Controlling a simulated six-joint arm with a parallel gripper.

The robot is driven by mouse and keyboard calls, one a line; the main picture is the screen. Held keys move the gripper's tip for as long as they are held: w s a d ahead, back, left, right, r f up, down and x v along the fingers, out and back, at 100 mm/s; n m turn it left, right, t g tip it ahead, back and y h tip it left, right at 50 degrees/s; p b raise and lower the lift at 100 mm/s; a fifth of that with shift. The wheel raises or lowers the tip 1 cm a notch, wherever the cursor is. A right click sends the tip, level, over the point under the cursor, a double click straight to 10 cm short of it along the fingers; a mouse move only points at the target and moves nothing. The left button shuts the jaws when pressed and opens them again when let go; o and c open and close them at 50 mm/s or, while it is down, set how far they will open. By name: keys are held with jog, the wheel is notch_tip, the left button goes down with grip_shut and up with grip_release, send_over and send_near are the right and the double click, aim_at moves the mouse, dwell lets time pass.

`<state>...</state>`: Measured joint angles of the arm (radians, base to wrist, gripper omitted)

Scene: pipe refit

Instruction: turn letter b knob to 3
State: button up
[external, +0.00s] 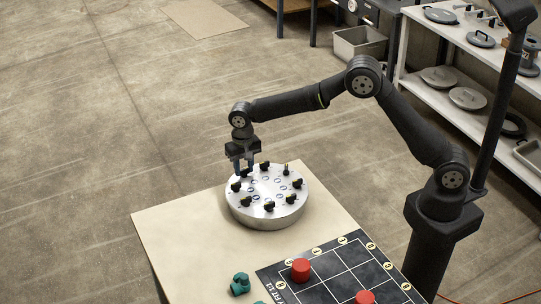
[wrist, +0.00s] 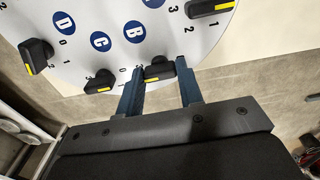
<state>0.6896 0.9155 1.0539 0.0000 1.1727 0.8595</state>
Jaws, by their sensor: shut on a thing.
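The round silver panel (external: 268,222) stands on the table with a ring of black knobs and blue letter discs. In the wrist view the letter B disc (wrist: 134,32) shows, and its black knob (wrist: 158,69) with a yellow stripe sits between my fingertips. The stripe faces the outer side of the knob; the number it points at is too hard to tell. My gripper (external: 244,170) is shut on this knob at the far left edge of the panel. Its blue fingers also show in the wrist view (wrist: 160,88). Some number marks around the knob are hidden.
On the table are teal fittings (external: 240,284) and a black grid mat (external: 330,262) with red cylinders (external: 301,270). A shelf (external: 470,75) stands behind my arm.

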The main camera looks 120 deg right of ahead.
aim_at(244, 169)
jog(key=shift+r, duration=0.1)
jog(key=o, duration=1)
jog(key=shift+c, duration=0.2)
notch_tip(244, 169, up, 17)
jog(key=shift+r, duration=0.15)
notch_tip(244, 169, down, 18)
jog(key=shift+r, duration=0.2)
jog(key=shift+r, duration=0.1)
dwell(0.3)
